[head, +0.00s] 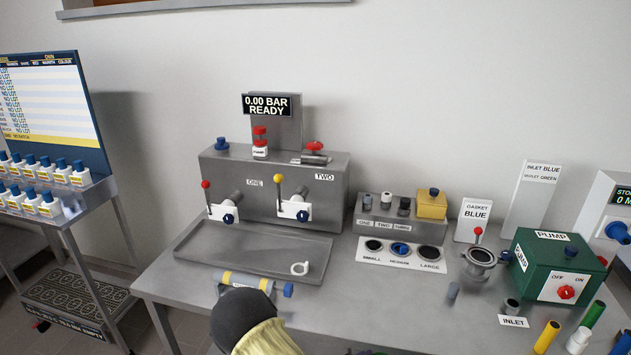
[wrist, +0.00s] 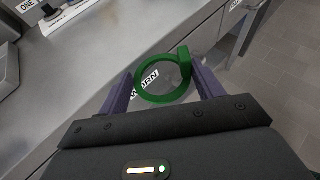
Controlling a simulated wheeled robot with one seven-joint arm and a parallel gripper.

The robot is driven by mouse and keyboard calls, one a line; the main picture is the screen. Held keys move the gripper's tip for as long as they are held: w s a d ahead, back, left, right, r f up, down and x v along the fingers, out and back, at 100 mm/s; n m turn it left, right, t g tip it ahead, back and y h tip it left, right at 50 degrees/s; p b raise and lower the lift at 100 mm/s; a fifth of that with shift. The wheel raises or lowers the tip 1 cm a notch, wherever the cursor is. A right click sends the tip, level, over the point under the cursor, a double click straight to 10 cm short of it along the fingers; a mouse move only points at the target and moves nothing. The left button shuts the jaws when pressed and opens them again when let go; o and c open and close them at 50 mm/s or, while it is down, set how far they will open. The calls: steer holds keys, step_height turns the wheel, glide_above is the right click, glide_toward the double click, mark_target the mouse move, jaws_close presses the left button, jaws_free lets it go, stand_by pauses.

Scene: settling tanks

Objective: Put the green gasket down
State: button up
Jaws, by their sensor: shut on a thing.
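The green gasket (wrist: 141,84) is a ring with a small block-like tab at its upper right in the wrist view. My gripper (wrist: 162,80) is shut on it, with one purple finger at each side of the ring. The ring is held up in front of the bench edge. A white label reading WORN (wrist: 150,80) shows partly through and beside the ring; I cannot tell what carries it. In the head view my dark arm part covers the bottom edge, and the gasket cannot be made out clearly there.
A white card (head: 401,254) marked SMALL, MEDIUM, LARGE lies mid-bench. A green pump (head: 555,258) stands right. Tiled floor (wrist: 275,75) shows beyond the bench.

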steer(key=shift+d, duration=0.15)
steer(key=shift+d+r+t, duration=0.15)
steer(key=shift+t, duration=0.15)
steer(key=shift+w+d+r+n+t+y, duration=0.1)
steer(key=shift+d+n+t+y, duration=0.15)
steer(key=shift+n+t+y, duration=0.4)
steer(key=shift+a+n+t+y, duration=0.2)
steer(key=shift+n+t+y, duration=0.25)
steer(key=shift+n+y, duration=0.6)
steer(key=shift+a+f+n+t+y, duration=0.25)
steer(key=shift+a+n+t+y, duration=0.05)
steer(key=shift+n, duration=0.2)
steer(key=shift+a, duration=0.1)
